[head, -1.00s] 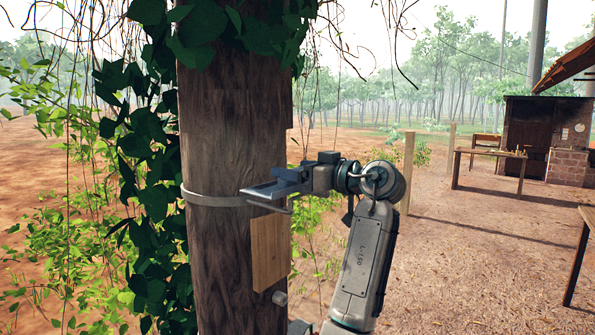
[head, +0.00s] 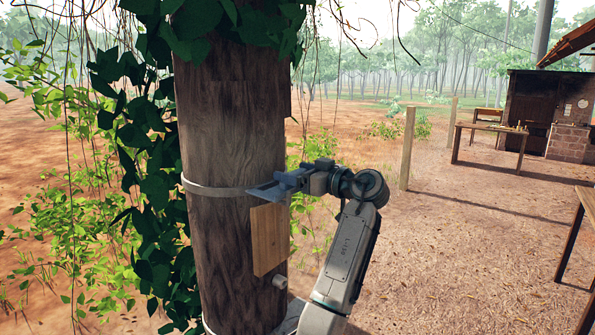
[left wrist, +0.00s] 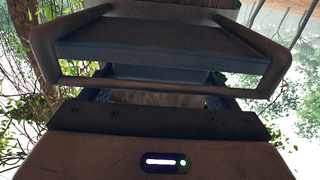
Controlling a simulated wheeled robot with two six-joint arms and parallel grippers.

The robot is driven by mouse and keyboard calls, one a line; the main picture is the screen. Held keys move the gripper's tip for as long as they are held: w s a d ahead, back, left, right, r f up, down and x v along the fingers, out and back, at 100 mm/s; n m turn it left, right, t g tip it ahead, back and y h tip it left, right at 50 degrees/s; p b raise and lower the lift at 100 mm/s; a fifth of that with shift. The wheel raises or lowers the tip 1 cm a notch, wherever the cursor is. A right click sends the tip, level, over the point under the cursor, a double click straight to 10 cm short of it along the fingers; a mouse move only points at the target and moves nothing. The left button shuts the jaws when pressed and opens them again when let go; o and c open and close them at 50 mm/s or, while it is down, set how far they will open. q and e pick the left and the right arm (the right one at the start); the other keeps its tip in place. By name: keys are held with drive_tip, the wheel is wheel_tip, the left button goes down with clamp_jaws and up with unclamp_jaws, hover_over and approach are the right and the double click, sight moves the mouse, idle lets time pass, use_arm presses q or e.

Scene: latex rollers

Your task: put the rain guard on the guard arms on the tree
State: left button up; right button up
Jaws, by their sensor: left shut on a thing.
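The tree trunk (head: 235,140) stands upright left of centre in the head view, with a pale band (head: 212,190) around it. A wooden board (head: 267,240) is on its right side below the band. My left gripper (head: 284,183) is shut on a thin grey plate, which looks like the rain guard (head: 264,191), just above the board. I cannot tell if the plate touches trunk or board. In the left wrist view the plate (left wrist: 160,42) is close up, framed by a grey bar. I cannot make out the guard arms for certain. My right gripper is not in view.
Leafy vines (head: 150,190) hang along the trunk's left side. A small grey peg (head: 279,281) sticks out below the board. Posts (head: 408,149), a table (head: 490,128) and a brick hearth (head: 568,141) stand farther back at right. Open ground lies right of the arm.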

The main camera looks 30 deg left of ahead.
use_arm(q)
drive_tip(key=o, duration=0.9)
drive_tip(key=shift+o, duration=0.2)
drive_tip(key=shift+d, duration=0.15)
drive_tip(key=d+b, duration=0.5)
drive_tip(key=d, duration=0.6)
drive_tip(key=shift+s+d, duration=0.35)
drive_tip(key=shift+s, duration=0.1)
